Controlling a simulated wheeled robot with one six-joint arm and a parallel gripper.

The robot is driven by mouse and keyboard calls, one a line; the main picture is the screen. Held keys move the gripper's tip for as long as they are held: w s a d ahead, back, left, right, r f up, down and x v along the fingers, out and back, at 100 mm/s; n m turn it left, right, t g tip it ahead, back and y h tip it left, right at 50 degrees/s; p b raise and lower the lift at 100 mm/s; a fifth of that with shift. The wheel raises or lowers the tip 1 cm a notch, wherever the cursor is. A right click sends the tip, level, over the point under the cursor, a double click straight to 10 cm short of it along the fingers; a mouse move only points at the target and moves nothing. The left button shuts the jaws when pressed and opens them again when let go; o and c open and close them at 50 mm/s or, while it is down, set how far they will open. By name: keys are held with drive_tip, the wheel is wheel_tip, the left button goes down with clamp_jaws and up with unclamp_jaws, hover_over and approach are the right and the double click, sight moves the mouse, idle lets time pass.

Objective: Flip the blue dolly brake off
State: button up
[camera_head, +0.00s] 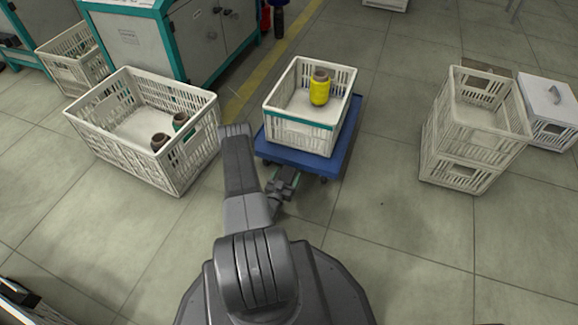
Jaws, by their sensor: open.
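The blue dolly (300,161) stands on the floor right of the picture's middle line. It carries a white crate (300,136) with a teal band, and a yellow bobbin (319,90) stands upright in that crate. My gripper (288,178) is low at the dolly's near edge, just in front of it. It is open, and nothing shows between its fingers. The brake cannot be made out; it is too small or hidden by my gripper and arm. I cannot tell whether my gripper touches the dolly.
A large white crate (110,151) with dark bobbins stands to the left. Stacked white crates (478,123) and a white lidded box (548,97) stand to the right. A teal and grey cabinet (150,35) is behind. The floor between the dolly and stacked crates is clear.

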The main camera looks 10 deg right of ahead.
drive_tip(key=shift+w+d, duration=0.1)
drive_tip(key=c, duration=1.4)
drive_tip(key=shift+r+g+y+p, duration=0.65)
drive_tip(key=shift+g+p, duration=0.1)
drive_tip(key=shift+g, duration=0.25)
drive_tip(key=shift+w+r+g+y+p, duration=0.1)
drive_tip(key=shift+r+g+y+p, duration=0.15)
drive_tip(key=shift+g+y, duration=0.35)
drive_tip(key=shift+r+g+y+p, duration=0.25)
drive_tip(key=shift+g, duration=0.55)
drive_tip(key=o, duration=1.4)
